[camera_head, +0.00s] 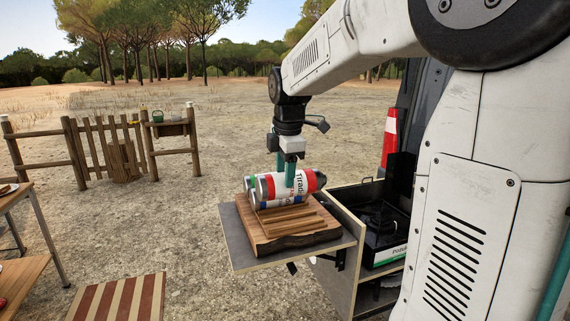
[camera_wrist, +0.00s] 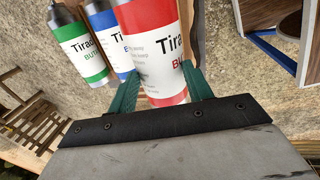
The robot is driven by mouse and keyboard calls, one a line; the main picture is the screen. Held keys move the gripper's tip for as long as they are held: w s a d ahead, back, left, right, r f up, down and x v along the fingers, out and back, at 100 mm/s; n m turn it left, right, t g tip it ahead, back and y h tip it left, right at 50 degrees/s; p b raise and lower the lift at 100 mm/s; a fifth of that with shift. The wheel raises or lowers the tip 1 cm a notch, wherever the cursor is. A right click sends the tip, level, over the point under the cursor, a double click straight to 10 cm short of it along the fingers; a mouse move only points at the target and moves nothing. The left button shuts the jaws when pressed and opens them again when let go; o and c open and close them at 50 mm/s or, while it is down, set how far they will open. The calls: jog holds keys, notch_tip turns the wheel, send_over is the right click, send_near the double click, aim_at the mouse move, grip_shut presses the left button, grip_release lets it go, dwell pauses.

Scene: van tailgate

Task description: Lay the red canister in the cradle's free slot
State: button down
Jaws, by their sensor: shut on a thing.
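The red canister (camera_head: 310,181) is a white cylinder with red bands, lying level. My gripper (camera_head: 286,172), with teal fingers, is shut across its middle. In the wrist view the red canister (camera_wrist: 152,45) sits between the two fingertips (camera_wrist: 160,88). The wooden cradle (camera_head: 300,237) with raised slats rests on a grey shelf. The blue canister (camera_head: 266,203) and the green canister (camera_head: 249,184) lie at its far side. In the wrist view the blue canister (camera_wrist: 108,32) and green canister (camera_wrist: 82,45) are left of the red one. I cannot tell whether the red canister touches the cradle.
The grey shelf (camera_head: 247,252) juts from the van's cabinet. A black stove (camera_head: 383,218) stands at right, with a red and white cone (camera_head: 390,135) behind it. A striped mat-like top (camera_head: 120,298) and a table are at left. The air above the cradle's near slats is clear.

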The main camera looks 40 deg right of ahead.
jog(key=shift+f, duration=3.85)
jog(key=c, duration=0.5)
grip_release()
jog(key=r, duration=0.2)
jog(key=s+r, duration=0.1)
jog(key=r, duration=0.4)
jog(key=shift+s+a+r, duration=0.2)
jog(key=shift+r, duration=0.15)
